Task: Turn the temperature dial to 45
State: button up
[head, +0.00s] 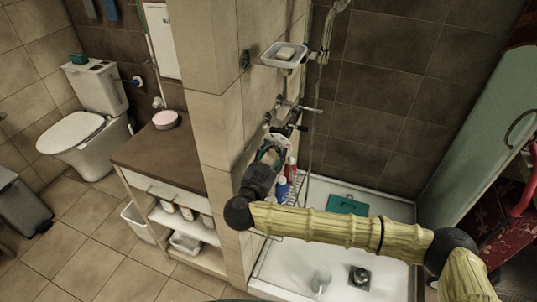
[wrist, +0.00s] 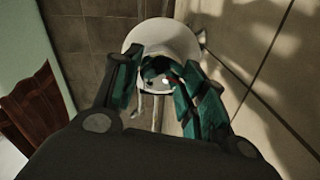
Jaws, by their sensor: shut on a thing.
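The temperature dial shows in the wrist view as a pale round plate (wrist: 160,36) on the tiled wall, with a dark knob (wrist: 157,68) at its centre. In the head view the pale plate (head: 284,141) is partly hidden by my gripper (head: 273,151). My gripper's teal fingers also show in the wrist view (wrist: 164,76), one on each side of the knob and shut on it. A small red mark shows near the knob between the fingers. No numbers on the dial can be read, so its setting cannot be told.
Pipe fittings (head: 297,106) and a soap dish (head: 284,56) stick out above the dial. A red bottle (head: 291,169) and a blue bottle (head: 282,188) stand just below my gripper. A teal mat (head: 347,205) lies in the shower tray. A brown-topped cabinet (head: 165,142) stands left of the wall.

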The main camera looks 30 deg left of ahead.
jog(key=shift+r+m, duration=0.1)
jog(key=shift+m, duration=0.9)
jog(key=m, duration=0.2)
jog(key=m+b, duration=0.1)
jog(key=m, duration=0.1)
jog(key=shift+d+f, duration=0.1)
jog(key=shift+f, duration=0.1)
jog(key=m+b, duration=0.2)
jog(key=m, duration=0.1)
jog(key=shift+f+m, duration=0.1)
jog(key=shift+m, duration=0.3)
jog(key=m+b, duration=0.2)
jog(key=m, duration=0.1)
jog(key=shift+m, duration=0.3)
jog(key=m+b, duration=0.3)
jog(key=m, duration=0.3)
jog(key=shift+w+b, duration=0.1)
jog(key=shift+b, duration=0.3)
jog(key=m+b, duration=0.2)
jog(key=m, duration=0.1)
jog(key=shift+f+m, duration=0.1)
jog(key=shift+m, duration=0.3)
jog(key=shift+m+b, duration=1.1)
jog(key=shift+m, duration=0.6)
